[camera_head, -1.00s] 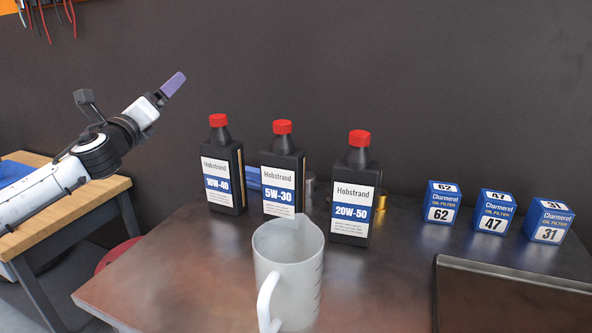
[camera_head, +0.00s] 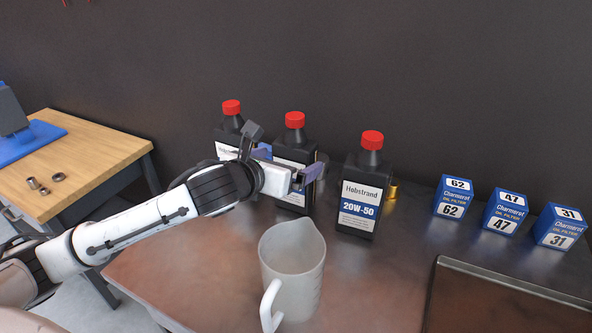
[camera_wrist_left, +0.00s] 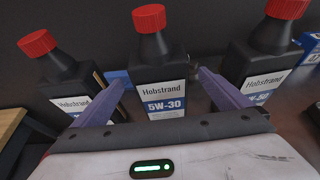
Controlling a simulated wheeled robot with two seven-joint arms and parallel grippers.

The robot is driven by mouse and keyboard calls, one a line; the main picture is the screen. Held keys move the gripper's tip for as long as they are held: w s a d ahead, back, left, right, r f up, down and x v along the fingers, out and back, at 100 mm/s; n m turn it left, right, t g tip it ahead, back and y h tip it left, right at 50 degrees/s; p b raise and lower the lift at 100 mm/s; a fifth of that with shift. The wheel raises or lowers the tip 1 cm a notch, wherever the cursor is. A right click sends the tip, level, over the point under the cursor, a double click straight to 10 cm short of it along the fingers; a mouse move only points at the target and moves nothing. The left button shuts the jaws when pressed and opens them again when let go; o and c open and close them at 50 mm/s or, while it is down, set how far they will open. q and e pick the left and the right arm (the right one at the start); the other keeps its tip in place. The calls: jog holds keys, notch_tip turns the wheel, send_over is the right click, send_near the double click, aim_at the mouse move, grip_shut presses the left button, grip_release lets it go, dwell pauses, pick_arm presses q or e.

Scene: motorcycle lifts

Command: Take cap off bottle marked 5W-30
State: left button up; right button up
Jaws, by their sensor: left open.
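The black bottle marked 5W-30 (camera_wrist_left: 160,75) with its red cap (camera_wrist_left: 149,17) stands upright in the middle of the left wrist view. In the head view its red cap (camera_head: 295,120) shows clear, but my left arm hides much of its label. My left gripper (camera_head: 290,164) is open in front of this bottle, below cap height. In the wrist view its two purple fingers (camera_wrist_left: 160,98) are spread to either side of the bottle, with nothing held. The cap is on the bottle. My right gripper is not in view.
The 20W-50 bottle (camera_head: 359,196) stands right of it, another red-capped bottle (camera_head: 231,122) left. A clear jug (camera_head: 293,270) stands in front. Several oil filter boxes (camera_head: 504,212) and a dark tray (camera_head: 505,300) are at right. A wooden bench (camera_head: 90,160) is at left.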

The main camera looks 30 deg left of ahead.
pick_arm(q)
jog(key=shift+f+x, duration=0.1)
jog(key=shift+x, duration=1.3)
jog(key=shift+f+x, duration=0.15)
jog(key=shift+x, duration=1.2)
jog(key=shift+s, duration=0.1)
jog(key=shift+c, duration=0.4)
jog(key=c, duration=1.8)
jog(key=shift+r, duration=0.3)
